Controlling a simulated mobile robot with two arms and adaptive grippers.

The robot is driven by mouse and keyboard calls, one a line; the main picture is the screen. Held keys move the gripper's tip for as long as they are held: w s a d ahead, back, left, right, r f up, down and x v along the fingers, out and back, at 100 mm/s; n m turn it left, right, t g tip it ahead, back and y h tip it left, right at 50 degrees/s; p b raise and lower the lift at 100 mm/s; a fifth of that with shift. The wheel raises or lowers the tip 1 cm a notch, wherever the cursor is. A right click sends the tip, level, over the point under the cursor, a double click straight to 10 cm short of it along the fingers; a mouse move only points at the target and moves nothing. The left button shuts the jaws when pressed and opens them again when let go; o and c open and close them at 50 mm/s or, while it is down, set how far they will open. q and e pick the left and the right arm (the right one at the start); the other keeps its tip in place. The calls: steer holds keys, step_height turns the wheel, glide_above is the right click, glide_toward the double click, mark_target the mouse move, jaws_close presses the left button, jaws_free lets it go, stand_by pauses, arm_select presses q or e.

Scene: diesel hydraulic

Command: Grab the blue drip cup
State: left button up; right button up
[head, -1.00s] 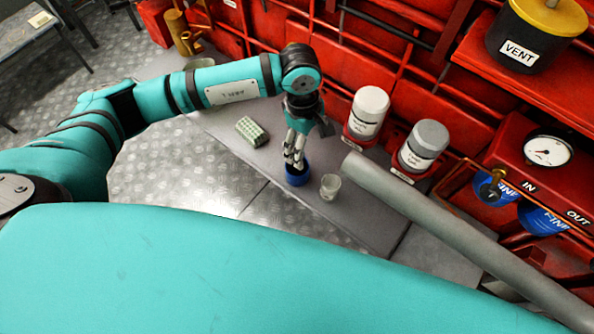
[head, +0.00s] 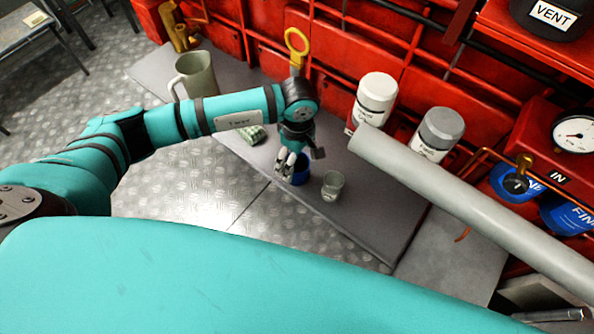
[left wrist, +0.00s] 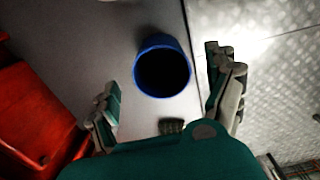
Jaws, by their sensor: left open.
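The blue drip cup (head: 301,172) stands upright on the grey bench, partly hidden behind my left gripper (head: 288,166) in the head view. In the left wrist view the cup (left wrist: 163,66) shows its dark open mouth, just beyond the fingertips and roughly midway between them. My left gripper (left wrist: 168,98) is open, with one finger on each side and nothing between them. I cannot tell whether a finger touches the cup. My right gripper is in neither view.
A clear beaker (head: 333,186) stands close to the right of the cup. A green ribbed block (head: 252,134) lies partly behind my arm, and a grey-green jug (head: 194,75) stands farther left. A grey pipe (head: 470,205) crosses at right. Two canisters (head: 375,100) (head: 437,133) stand behind.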

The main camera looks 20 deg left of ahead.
mark_target(297, 167)
arm_select(q)
step_height(297, 167, down, 5)
steer(key=shift+a+r+b, duration=0.1)
steer(key=shift+b, duration=1.05)
steer(key=shift+r, duration=0.1)
steer(key=c, duration=1.1)
